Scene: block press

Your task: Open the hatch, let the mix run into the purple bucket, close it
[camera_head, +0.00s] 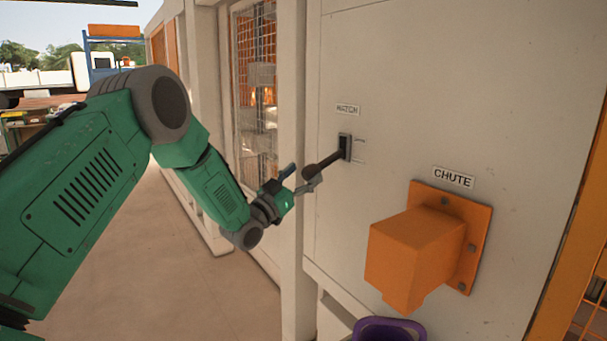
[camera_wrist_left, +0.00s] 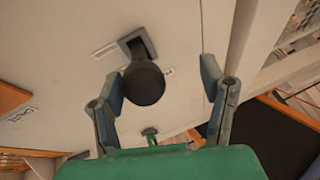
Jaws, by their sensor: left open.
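The hatch lever (camera_head: 327,163) is a dark handle with a round knob, sticking out of a slotted plate below the HATCH label (camera_head: 347,109). My left gripper (camera_head: 301,178) is open at the lever's knob end. The orange chute (camera_head: 412,255) sticks out of the wall to the lower right of the lever. The purple bucket (camera_head: 388,324) shows only its rim at the bottom edge, below the chute. My right gripper is not in view.
The pale wall panel (camera_head: 450,90) carries the lever and chute, with a CHUTE label (camera_head: 453,178). A white post (camera_head: 291,120) stands just left of the lever. A mesh window (camera_head: 255,90) is further left. The floor (camera_head: 160,260) on the left looks clear.

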